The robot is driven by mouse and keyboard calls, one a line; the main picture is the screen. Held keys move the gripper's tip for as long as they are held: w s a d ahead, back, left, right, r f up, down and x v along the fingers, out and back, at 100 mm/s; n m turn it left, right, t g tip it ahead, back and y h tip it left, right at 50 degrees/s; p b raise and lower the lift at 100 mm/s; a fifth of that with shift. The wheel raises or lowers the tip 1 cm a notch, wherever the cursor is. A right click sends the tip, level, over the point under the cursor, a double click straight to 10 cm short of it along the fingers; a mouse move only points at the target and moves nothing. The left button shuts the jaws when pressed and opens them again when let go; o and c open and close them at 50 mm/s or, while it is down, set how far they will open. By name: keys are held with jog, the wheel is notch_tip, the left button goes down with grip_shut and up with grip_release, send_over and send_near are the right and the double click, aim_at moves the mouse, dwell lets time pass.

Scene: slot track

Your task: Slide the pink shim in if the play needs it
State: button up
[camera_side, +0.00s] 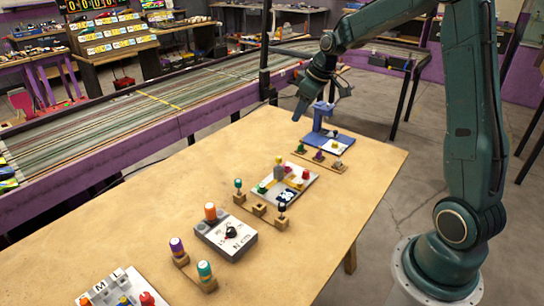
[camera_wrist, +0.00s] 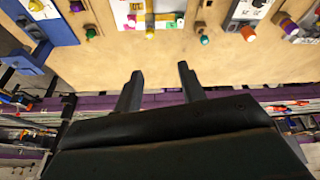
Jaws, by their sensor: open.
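My gripper (camera_side: 321,99) is open and empty, above the far end of the wooden table, close to a blue stand. Its two dark fingers (camera_wrist: 160,71) point toward the table in the wrist view, with nothing between them. A small pink piece (camera_wrist: 131,20) shows at the white board with a yellow part (camera_wrist: 150,22); I cannot tell whether it is the shim or a fixed part.
The blue stand (camera_side: 319,117) rises at the table's far end. A grey box with a dial (camera_side: 226,238), pegs on wooden holders (camera_side: 260,209) and a lettered board (camera_side: 118,290) stand nearer. The table (camera_side: 150,215) has bare room on its left side.

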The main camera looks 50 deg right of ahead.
jog(key=shift+s+a+r, duration=0.45)
jog(key=shift+a+r, duration=0.3)
jog(key=shift+r, duration=0.1)
jog(key=c, duration=0.6)
jog(key=shift+w+d+f, duration=0.15)
jog(key=shift+d+f, duration=0.05)
grip_shut()
jog(key=w+d+f+m+t+y, duration=0.1)
jog(key=d+f+m+y, duration=0.2)
jog(key=d+f, duration=1.6)
jog(key=shift+w+f+m+t+y, duration=0.3)
jog(key=shift+w+m+t+y, duration=0.1)
jog(key=shift+m, duration=0.2)
